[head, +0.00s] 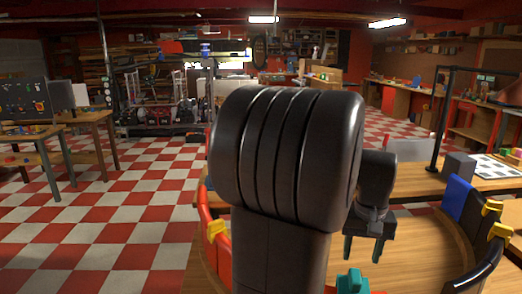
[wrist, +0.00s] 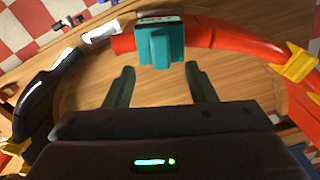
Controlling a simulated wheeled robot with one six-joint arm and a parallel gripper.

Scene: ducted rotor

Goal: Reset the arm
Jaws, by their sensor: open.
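My gripper (head: 363,250) hangs over the round wooden table area in the head view, partly behind my own large dark arm. In the wrist view my gripper (wrist: 161,85) has its two dark green fingers spread apart, with bare wood between them. A teal block (wrist: 160,47) sits just beyond the fingertips, on or against the ring of curved segments; I cannot tell which. It is not held. In the head view a teal piece (head: 352,281) shows at the bottom edge, partly cut off.
A ring of curved parts surrounds the work area: red segments (wrist: 240,40) with a yellow clip (wrist: 297,63), and a black segment (wrist: 45,92). At the right stand a blue panel (head: 458,197) and a black post (head: 441,120). The checkered floor (head: 120,220) at left is clear.

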